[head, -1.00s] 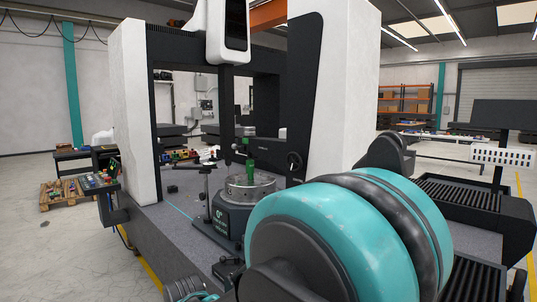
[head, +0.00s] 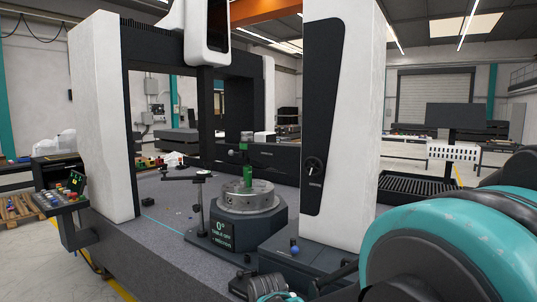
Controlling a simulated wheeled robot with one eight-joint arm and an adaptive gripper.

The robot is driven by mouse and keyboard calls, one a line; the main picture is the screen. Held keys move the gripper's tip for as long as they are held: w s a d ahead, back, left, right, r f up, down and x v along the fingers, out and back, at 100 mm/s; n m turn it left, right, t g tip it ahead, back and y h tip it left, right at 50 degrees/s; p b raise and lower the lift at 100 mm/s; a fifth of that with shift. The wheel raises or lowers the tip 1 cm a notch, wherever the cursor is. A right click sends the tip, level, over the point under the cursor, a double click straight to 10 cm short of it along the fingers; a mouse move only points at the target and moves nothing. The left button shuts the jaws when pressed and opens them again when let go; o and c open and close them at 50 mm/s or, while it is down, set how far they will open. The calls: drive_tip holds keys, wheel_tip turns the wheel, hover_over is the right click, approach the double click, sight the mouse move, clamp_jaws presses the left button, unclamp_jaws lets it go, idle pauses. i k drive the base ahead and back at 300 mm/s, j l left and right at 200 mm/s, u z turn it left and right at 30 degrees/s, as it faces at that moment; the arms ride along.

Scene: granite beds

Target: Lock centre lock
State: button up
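No part is labelled as the centre lock, and I cannot tell for sure which one it is. A round metal rotary table (head: 249,198) sits on a dark base with a "0°" display (head: 221,229). A green upright piece (head: 247,176) stands on its middle. A small lever with a blue ball knob (head: 294,248) stands on a dark block in front of the right column. My teal and grey arm fills the lower right. Its ribbed grey far end is at the bottom edge, beside dark parts (head: 240,283) that may be my gripper. Its fingers cannot be made out, and I see nothing held.
A small dark stand (head: 197,200) is left of the rotary table. The granite bed (head: 165,220) is clear at its front left.

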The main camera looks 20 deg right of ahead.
sight(230, 152)
drive_tip(key=j+z, duration=0.35)
drive_tip(key=i+j+z, duration=0.15)
drive_tip(key=j, duration=0.25)
drive_tip(key=i+j+z, duration=0.15)
drive_tip(key=j, duration=0.3)
drive_tip(key=i+j+z, duration=0.15)
drive_tip(key=j, duration=0.35)
drive_tip(key=i+j+z, duration=0.15)
drive_tip(key=j, duration=0.3)
drive_tip(key=i+j+z, duration=0.15)
drive_tip(key=j, duration=0.35)
drive_tip(key=i+j+z, duration=0.15)
drive_tip(key=j, duration=0.35)
